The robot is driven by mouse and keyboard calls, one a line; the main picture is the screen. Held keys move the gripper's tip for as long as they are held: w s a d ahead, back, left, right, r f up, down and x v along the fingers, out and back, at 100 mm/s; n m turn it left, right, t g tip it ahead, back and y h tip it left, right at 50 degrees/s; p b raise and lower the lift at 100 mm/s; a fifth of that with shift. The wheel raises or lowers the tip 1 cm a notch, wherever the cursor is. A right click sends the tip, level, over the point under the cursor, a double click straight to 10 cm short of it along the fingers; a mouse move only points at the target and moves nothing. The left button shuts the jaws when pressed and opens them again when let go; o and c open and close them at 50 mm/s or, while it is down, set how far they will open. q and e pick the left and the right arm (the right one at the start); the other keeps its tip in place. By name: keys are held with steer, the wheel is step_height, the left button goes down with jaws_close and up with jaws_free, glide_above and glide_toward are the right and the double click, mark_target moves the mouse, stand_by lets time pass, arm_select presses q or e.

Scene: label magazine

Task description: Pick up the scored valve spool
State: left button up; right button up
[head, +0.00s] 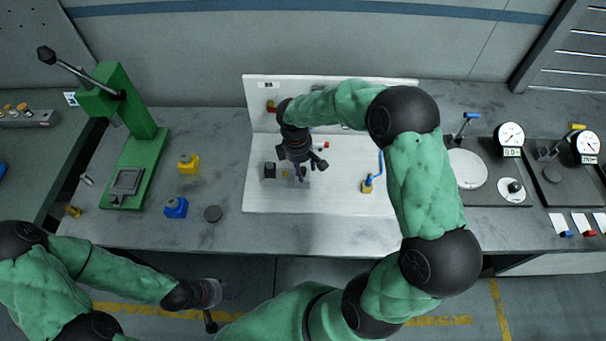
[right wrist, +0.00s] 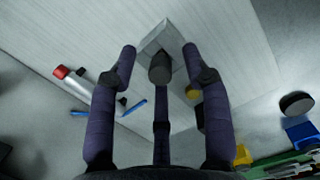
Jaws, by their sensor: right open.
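My right gripper (head: 306,171) hangs over the white board on the bench. In the right wrist view its fingers (right wrist: 159,60) are spread open. A silver cylinder with a red end (right wrist: 78,80) lies to the left of the fingers. No scoring shows on either cylinder, so I cannot tell which is the valve spool. My left gripper (head: 222,293) is low in front of the bench, too blurred to judge.
The white board (head: 262,200) also bears a black block (head: 270,170) and a blue-handled yellow piece (head: 367,187). A green press (head: 130,150), yellow block (head: 188,163), blue block (head: 176,208) and dark disc (head: 212,214) are left. Dial gauges (head: 509,136) stand right.

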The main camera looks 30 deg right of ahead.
steer(key=shift+f, duration=0.5)
jaws_close()
steer(key=shift+r, duration=0.2)
